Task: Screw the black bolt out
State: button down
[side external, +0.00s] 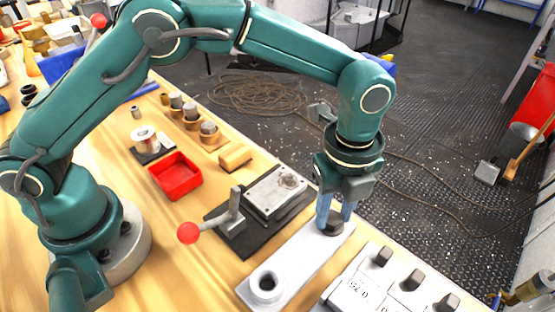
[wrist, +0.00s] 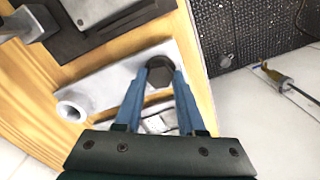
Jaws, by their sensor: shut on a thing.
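The black bolt (side external: 332,226) stands at the far end of a light grey plate (side external: 297,258) near the table's edge. Its dark hexagonal head also shows in the wrist view (wrist: 160,74). My gripper (side external: 335,216) points down over it, its blue fingers shut on the sides of the head. The grey plate has a raised round collar (side external: 267,285) with an open hole at its near end, and no bolt shows in it. The bolt's shank is hidden, so I cannot tell how deep it sits.
A red tray (side external: 175,176) and a wooden block (side external: 235,157) sit further back. The table ends just beyond the plate.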

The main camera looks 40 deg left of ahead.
jog(key=n, duration=0.7)
jog(key=shift+f, duration=0.1)
jog(key=n, duration=0.6)
jog(key=shift+n, duration=0.4)
jog(key=n, duration=0.7)
jog(key=shift+a, duration=0.1)
jog(key=n, duration=0.6)
jog(key=shift+n, duration=0.3)
jog(key=n, duration=0.6)
jog(key=shift+s, duration=0.1)
jog(key=n, duration=0.5)
jog(key=shift+n, duration=0.4)
jog(key=n, duration=1.1)
jog(key=shift+n, duration=0.3)
